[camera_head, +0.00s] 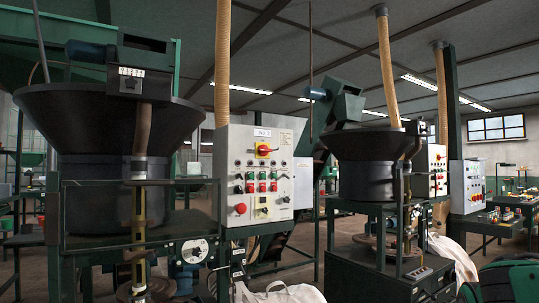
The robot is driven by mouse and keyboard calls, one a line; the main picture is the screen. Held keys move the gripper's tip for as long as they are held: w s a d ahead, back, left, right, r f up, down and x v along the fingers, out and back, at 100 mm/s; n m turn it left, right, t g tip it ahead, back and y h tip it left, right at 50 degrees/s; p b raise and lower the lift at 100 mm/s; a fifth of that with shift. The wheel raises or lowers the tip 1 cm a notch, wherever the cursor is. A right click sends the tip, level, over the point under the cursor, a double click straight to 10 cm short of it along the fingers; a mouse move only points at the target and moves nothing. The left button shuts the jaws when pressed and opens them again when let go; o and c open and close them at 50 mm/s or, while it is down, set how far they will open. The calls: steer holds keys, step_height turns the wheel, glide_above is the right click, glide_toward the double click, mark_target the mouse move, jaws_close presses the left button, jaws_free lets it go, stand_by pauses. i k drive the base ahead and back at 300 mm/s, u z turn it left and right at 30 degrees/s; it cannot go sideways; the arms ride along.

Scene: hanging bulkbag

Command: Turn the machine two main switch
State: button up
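A light grey control panel (286,180) stands in the middle, beside the near machine. A second panel (437,182) farther right carries a similar red switch (438,156), seen at a slant and small. A third panel (467,186) stands farther right. I cannot tell from the labels which panel is machine two. My gripper is not in view.
The near machine has a wide dark hopper (100,108) on a green frame. A second hopper machine (367,165) stands right of the panel. White bags (280,293) lie below the panel. A workbench (500,222) stands far right. A dark green shape (505,281) fills the lower right corner.

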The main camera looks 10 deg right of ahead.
mark_target(264, 150)
steer(key=z, duration=0.05)
steer(key=i, duration=0.85)
steer(key=z, duration=0.05)
